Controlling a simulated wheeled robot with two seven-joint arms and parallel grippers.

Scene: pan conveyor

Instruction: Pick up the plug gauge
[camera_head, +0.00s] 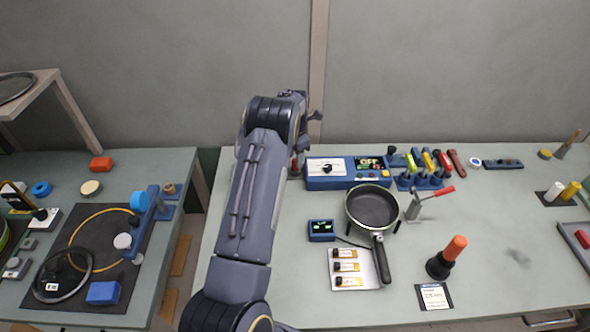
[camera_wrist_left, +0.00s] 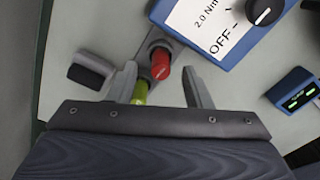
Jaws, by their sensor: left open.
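The plug gauge appears to be the piece with a red end (camera_wrist_left: 161,64) and a yellow-green end (camera_wrist_left: 140,93) in the left wrist view. Its red end is at a grey holder (camera_wrist_left: 150,46) beside the blue box. My left gripper (camera_wrist_left: 160,80) is open, with one finger on each side of the gauge and visible gaps between. The lower part of the gauge is hidden behind the gripper body. In the head view my left gripper (camera_head: 308,130) is at the back left of the bench, and the arm mostly hides the gauge. My right gripper is not in view.
The blue control box (camera_head: 326,182) marked OFF stands right of the gauge. A grey block with a dark top (camera_wrist_left: 90,70) is left of the fingers. A pan (camera_head: 372,208), a small display (camera_head: 321,230) and an orange-handled tool (camera_head: 447,258) stand further right.

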